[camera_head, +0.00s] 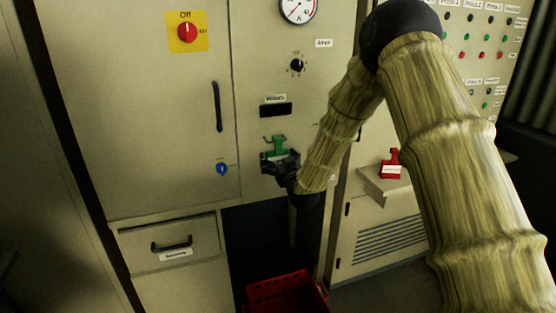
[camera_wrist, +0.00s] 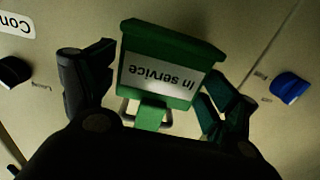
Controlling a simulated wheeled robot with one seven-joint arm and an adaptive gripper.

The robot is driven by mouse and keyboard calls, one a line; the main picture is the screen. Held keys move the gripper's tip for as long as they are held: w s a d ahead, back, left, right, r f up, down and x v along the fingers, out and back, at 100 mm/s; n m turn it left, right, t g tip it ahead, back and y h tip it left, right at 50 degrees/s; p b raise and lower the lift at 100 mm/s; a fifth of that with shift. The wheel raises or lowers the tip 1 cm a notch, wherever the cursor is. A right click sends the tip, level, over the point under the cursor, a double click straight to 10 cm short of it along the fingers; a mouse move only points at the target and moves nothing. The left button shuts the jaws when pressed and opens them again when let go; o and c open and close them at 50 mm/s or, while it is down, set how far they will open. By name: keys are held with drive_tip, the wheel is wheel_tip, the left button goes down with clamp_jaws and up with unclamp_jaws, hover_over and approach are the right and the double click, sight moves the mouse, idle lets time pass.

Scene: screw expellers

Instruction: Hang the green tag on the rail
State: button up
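The green tag (camera_head: 280,145) is at the cabinet front, below a dark slot. In the wrist view the tag (camera_wrist: 170,55) reads "In service" upside down, and its narrow green stem points toward my gripper. A thin metal bar (camera_wrist: 126,112), seemingly the rail, shows on both sides of the stem; whether the tag hangs on it I cannot tell. My gripper (camera_head: 279,162) is just below the tag. In the wrist view my gripper (camera_wrist: 155,100) is open, with one finger on each side of the tag and visible gaps to the stem.
A red tag (camera_head: 391,166) stands on a small shelf (camera_head: 372,184) to the right. A blue knob (camera_head: 222,169) and a black door handle (camera_head: 217,106) are left of my gripper. A red crate (camera_head: 285,293) is below. A black knob (camera_head: 297,65) is above.

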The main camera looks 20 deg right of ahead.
drive_tip(key=shift+o, duration=0.2)
drive_tip(key=shift+s, duration=0.1)
drive_tip(key=s, duration=1.2)
drive_tip(key=s+a+f+g, duration=0.1)
drive_tip(key=s+f+g, duration=0.2)
drive_tip(key=s+f, duration=0.5)
drive_tip(key=s+a+f+g, duration=0.1)
drive_tip(key=s+f+g, duration=0.25)
drive_tip(key=f, duration=0.75)
drive_tip(key=s+a+f+g, duration=0.1)
drive_tip(key=s+f+g, duration=0.1)
drive_tip(key=s+f, duration=0.6)
drive_tip(key=s+f+g, duration=0.4)
drive_tip(key=s+f, duration=0.4)
drive_tip(key=s, duration=0.7)
drive_tip(key=s+a+f+g, duration=0.1)
drive_tip(key=s+f+g, duration=0.4)
drive_tip(key=s, duration=1.1)
wheel_tip(320, 180, down, 3)
drive_tip(key=shift+a+f+m, duration=0.2)
drive_tip(key=shift+m, duration=0.2)
drive_tip(key=shift+g+h, duration=0.25)
drive_tip(key=shift+h, duration=0.05)
drive_tip(key=shift+c, duration=0.4)
